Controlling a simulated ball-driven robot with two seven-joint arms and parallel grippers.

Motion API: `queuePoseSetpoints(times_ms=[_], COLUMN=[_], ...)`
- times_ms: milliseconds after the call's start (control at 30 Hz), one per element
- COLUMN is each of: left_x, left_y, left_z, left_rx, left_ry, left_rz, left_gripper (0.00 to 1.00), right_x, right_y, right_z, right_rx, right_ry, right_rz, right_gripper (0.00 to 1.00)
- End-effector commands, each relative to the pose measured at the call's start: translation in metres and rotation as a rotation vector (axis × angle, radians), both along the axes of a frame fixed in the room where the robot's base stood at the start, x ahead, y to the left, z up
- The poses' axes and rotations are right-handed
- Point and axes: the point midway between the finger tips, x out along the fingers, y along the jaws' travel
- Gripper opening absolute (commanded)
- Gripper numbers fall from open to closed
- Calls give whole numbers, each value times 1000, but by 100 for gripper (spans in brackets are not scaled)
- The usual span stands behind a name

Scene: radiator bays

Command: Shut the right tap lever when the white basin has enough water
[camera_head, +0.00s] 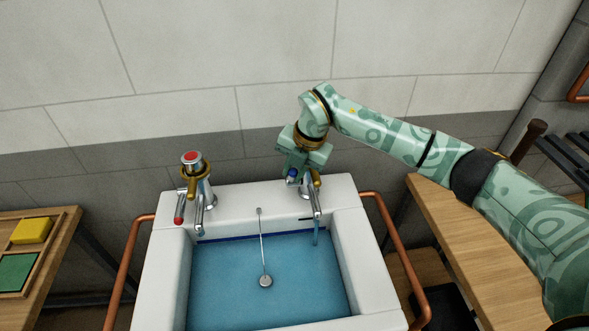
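The white basin (163,262) holds blue water (230,285). A dark blue line (240,236) runs along its inner back wall, close to the water's edge. The right tap (317,204) stands at the back right, and a thin stream (316,235) falls from its spout. The right tap lever's blue end (292,173) shows at my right gripper (298,170), which covers the top of this tap. I cannot tell if its fingers are shut on the lever. The left tap (203,190), with red marks, shows no stream. My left gripper is not in view.
Copper rails (128,262) flank the basin. A chain with a round plug (265,281) hangs into the basin. A wooden table at left holds a tray with yellow (32,231) and green (17,272) blocks. A wooden bench (455,228) stands at right beneath my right arm.

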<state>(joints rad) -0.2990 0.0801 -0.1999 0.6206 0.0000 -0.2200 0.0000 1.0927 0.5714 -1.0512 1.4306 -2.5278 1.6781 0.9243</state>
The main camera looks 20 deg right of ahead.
Motion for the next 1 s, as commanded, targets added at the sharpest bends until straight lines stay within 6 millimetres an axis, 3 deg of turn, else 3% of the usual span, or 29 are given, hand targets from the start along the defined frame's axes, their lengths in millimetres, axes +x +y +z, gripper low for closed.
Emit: queuePoseSetpoints(times_ms=[300,633,667,700,1000], left_x=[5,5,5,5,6], left_y=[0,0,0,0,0], left_z=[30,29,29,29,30], left_rx=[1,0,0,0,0], left_ry=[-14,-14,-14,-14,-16], left_rz=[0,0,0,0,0], left_gripper=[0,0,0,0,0], right_x=[-17,-18,-18,-18,-19], right_y=[2,3,3,3,3], right_z=[-7,-12,-12,-12,-10], right_rx=[-46,-50,-51,-50,-49], right_ry=[-204,-246,-246,-245,-244], right_rz=[0,0,0,0,0], right_gripper=[0,0,22,29,29])
